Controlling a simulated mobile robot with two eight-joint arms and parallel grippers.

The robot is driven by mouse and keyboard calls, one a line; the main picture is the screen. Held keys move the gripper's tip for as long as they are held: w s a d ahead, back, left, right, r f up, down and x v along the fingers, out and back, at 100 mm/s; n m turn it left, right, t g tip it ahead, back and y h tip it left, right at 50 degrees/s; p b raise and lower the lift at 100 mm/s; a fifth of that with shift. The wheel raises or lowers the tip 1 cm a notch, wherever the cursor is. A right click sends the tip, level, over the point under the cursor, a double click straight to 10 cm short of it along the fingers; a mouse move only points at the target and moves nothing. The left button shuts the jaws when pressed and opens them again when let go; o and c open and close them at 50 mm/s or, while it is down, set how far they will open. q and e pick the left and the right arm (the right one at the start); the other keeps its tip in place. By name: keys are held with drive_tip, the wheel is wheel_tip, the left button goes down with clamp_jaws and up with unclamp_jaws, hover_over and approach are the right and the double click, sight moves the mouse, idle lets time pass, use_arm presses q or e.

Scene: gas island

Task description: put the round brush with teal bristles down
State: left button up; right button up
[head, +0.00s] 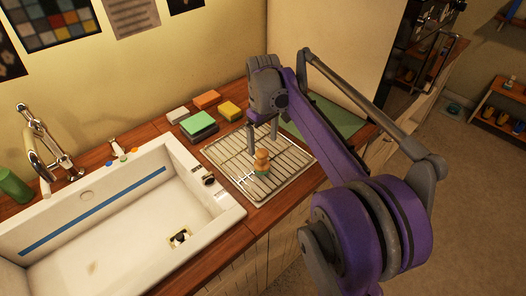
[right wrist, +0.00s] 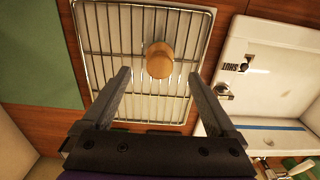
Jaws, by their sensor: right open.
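The round brush (head: 261,161) stands upright on the wire drying rack (head: 222,153), its wooden knob up and a little teal showing at its base. In the right wrist view I see the round wooden top of the brush (right wrist: 159,60) from above; its bristles are hidden there. My right gripper (head: 264,141) is open and empty, just above and behind the brush. In the right wrist view the fingertips of this gripper (right wrist: 159,76) are spread on either side of the line to the knob, and neither visibly touches it. My left gripper is not in view.
A white sink (head: 120,220) lies left of the rack. Several sponges (head: 207,99) sit behind the rack by the wall. A green mat (head: 335,116) lies to the right. The rack around the brush is clear. A tap (head: 40,150) rises behind the sink.

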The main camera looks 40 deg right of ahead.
wheel_tip(320, 180, up, 2)
drive_tip(key=shift+s+a, duration=0.1)
drive_tip(key=shift+a, duration=0.1)
drive_tip(key=s+a+f+t, duration=0.2)
drive_tip(key=s+a+f, duration=0.2)
drive_tip(key=s+a, duration=0.1)
drive_tip(key=s+a+f+t, duration=0.2)
drive_tip(key=s+a+f, duration=0.2)
drive_tip(key=a, duration=0.3)
drive_tip(key=s+a+f+m+t, duration=0.1)
drive_tip(key=s+a+f, duration=0.3)
drive_tip(key=s+a, duration=0.2)
drive_tip(key=shift+s+f+t, duration=0.15)
drive_tip(key=shift+s+t, duration=0.25)
drive_tip(key=shift+s, duration=0.15)
drive_tip(key=shift+s, duration=0.1)
